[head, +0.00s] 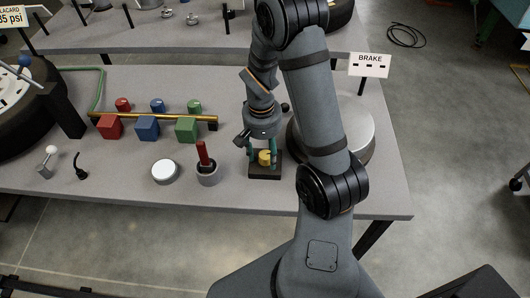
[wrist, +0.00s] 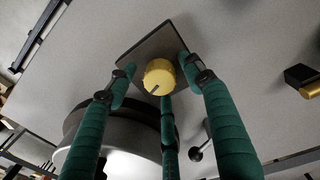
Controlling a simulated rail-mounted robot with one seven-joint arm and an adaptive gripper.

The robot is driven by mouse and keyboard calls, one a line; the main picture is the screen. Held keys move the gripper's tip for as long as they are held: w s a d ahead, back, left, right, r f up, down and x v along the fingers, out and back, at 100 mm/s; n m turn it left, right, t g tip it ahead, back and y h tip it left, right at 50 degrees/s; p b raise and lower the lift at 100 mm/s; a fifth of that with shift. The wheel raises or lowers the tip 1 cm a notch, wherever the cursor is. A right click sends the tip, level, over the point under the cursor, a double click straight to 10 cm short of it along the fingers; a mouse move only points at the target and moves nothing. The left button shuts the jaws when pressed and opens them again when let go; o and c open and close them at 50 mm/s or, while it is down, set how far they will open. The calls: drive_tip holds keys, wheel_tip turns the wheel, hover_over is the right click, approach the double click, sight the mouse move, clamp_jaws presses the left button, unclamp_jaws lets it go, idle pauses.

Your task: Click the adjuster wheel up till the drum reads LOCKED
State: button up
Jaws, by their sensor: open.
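A yellow wheel (head: 264,158) with a dark mark on its face stands on a dark square base (head: 264,174) near the table's front edge. In the wrist view the wheel (wrist: 159,73) sits on the base plate (wrist: 148,45). My gripper (head: 262,148) points down over it with its green fingers spread. The fingers (wrist: 160,80) stand around the wheel in the wrist view; I cannot tell whether any finger touches it. The large pale drum (head: 350,138) stands to the right, partly hidden by my arm. A sign (head: 370,65) behind it reads BRAKE above several dark dashes.
A grey cup with a red stick (head: 207,172) and a white disc (head: 165,171) stand left of the base. Red (head: 109,127), blue (head: 147,128) and green (head: 187,130) blocks stand by a brass bar. The table's right front corner is clear.

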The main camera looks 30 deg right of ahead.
sight(263, 155)
drive_tip(key=shift+c, duration=0.7)
drive_tip(key=c, duration=1)
drive_tip(key=shift+f+n+b, duration=0.1)
drive_tip(key=shift+n+b, duration=0.35)
drive_tip(key=shift+n, duration=0.75)
drive_tip(key=o, duration=1.1)
drive_tip(key=shift+o, duration=0.2)
wheel_tip(263, 155, up, 12)
drive_tip(key=shift+a, duration=0.3)
